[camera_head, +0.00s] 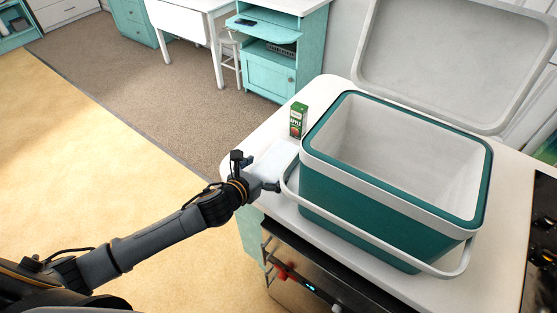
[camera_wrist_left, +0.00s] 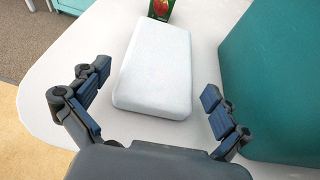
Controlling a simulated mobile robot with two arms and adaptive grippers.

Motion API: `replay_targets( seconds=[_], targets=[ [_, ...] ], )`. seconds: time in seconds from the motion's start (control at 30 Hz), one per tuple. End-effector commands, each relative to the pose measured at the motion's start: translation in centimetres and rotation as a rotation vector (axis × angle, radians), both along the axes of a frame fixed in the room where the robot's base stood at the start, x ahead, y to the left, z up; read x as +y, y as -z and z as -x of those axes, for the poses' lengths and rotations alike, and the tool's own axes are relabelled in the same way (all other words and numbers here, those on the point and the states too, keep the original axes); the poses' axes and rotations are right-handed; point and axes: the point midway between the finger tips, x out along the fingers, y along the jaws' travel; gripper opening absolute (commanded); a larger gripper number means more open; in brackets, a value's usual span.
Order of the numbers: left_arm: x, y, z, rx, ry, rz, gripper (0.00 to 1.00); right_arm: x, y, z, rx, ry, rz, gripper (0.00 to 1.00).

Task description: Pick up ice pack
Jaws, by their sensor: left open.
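The ice pack (camera_head: 275,160) is a white rounded slab lying flat on the white counter, left of the cooler. In the left wrist view the ice pack (camera_wrist_left: 155,75) lies ahead of and between my open fingers. My left gripper (camera_head: 257,172) is at its near end, with the fingers spread wide and empty. The left gripper (camera_wrist_left: 152,112) also shows in the wrist view, where a gap is left on either side of the pack. I cannot tell whether the fingertips are at the pack's height. My right gripper is not in view.
A teal cooler (camera_head: 370,215) with its lid (camera_head: 445,60) open and its white handle lowered stands close on the right. A green juice carton (camera_head: 298,120) stands just behind the pack. The counter (camera_wrist_left: 60,70) is bare to the left. A stove lies at the far right.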

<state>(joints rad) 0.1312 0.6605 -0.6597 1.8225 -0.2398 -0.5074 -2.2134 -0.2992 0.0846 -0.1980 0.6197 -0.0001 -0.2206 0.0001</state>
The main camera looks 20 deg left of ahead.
Motion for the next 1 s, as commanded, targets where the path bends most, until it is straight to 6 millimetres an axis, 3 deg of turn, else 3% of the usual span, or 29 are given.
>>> replay_targets(
  seconds=[0.23,0.57,0.87,0.9,1.0],
  targets=[
    [-0.4,0.3,-1.4,0.001,-0.001,0.003,1.00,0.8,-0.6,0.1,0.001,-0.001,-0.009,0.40],
    [-1.4,1.6,-5.0,0.001,-0.001,0.003,1.00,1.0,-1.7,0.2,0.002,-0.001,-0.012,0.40],
    [-1.5,1.9,-5.4,0.000,0.001,0.001,1.00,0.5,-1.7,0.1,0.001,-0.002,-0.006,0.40],
    [-1.5,1.9,-5.4,0.001,0.001,0.001,0.98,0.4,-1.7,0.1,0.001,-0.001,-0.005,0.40],
    [-1.5,1.9,-5.4,0.002,0.000,0.002,0.78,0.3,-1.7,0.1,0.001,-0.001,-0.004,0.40]
  ],
)
